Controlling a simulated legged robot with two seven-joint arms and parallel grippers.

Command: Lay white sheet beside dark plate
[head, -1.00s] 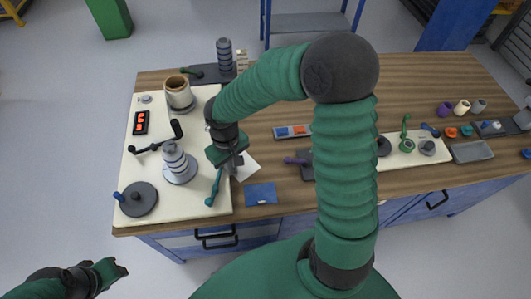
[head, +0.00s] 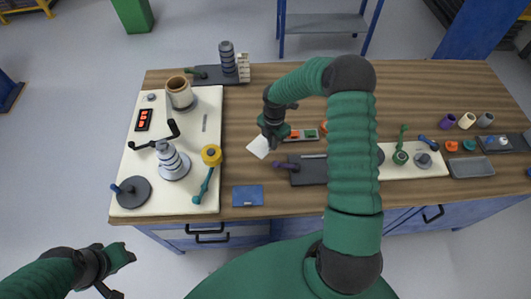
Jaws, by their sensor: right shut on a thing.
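The white sheet (head: 258,148) is a small pale square at mid-table. My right gripper (head: 269,140) is shut on its upper right edge. I cannot tell whether the sheet touches the wood. The dark plate (head: 310,172) lies to the right of and nearer than the sheet, with a gap of bare wood between. A purple-handled tool (head: 284,166) rests at its left edge, and my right arm hides its right part. My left gripper (head: 112,282) hangs in front of the table at lower left, away from everything; its fingers are too unclear to read.
A blue square (head: 248,195) lies near the front edge. A grey tray with coloured buttons (head: 300,135) sits behind the dark plate.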

